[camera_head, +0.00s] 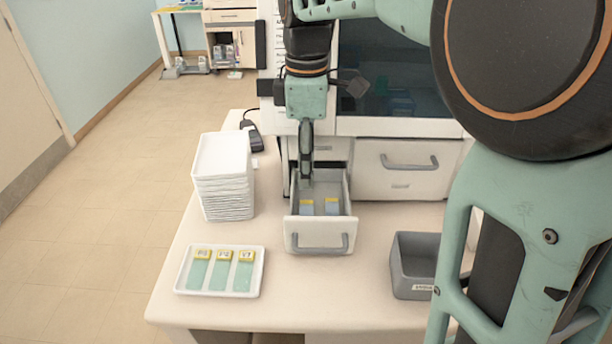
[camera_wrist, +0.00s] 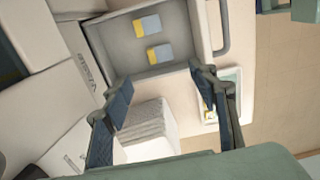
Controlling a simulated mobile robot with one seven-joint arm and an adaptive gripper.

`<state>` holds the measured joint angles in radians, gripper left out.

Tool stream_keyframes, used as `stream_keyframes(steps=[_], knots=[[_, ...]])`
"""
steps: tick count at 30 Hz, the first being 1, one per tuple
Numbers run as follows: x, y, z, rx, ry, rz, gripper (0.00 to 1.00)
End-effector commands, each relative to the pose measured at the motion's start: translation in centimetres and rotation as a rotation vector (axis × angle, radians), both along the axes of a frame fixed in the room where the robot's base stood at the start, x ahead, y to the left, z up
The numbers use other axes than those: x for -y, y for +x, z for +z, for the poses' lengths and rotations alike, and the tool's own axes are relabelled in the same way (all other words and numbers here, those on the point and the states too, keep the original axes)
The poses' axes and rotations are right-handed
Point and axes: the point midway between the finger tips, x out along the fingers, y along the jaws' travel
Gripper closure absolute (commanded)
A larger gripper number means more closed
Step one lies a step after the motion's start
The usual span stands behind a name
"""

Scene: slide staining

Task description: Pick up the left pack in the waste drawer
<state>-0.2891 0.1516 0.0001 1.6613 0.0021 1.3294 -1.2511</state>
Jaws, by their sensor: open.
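The open waste drawer (camera_head: 322,244) holds two small blue packs with yellow ends, lying flat and side by side. The left pack (camera_head: 306,208) and the right pack (camera_head: 332,206) lie toward the drawer's front. In the wrist view, the left pack (camera_wrist: 159,54) is the lower one and the right pack (camera_wrist: 147,25) the upper. My gripper (camera_head: 306,178) points down over the rear left of the drawer, behind the left pack. In the wrist view, my gripper (camera_wrist: 160,80) has its two fingers spread, with nothing between them.
A tall stack of white trays (camera_head: 222,178) stands left of the drawer. A white tray (camera_head: 220,290) with three labelled slides lies in front left. A grey bin (camera_head: 412,268) stands to the right. The closed drawer (camera_head: 405,176) and machine body flank the open drawer.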

Motion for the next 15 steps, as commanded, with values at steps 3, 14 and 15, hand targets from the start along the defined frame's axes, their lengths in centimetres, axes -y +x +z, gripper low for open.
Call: stream_keyframes(steps=[3,14,15], knots=[[0.1,-0.1,-2.1,-0.004,-0.002,0.001,0.46],[0.1,-0.1,-5.7,-0.001,-0.002,-0.002,0.46],[0.0,-0.1,-6.3,-0.003,-0.003,-0.002,0.46]])
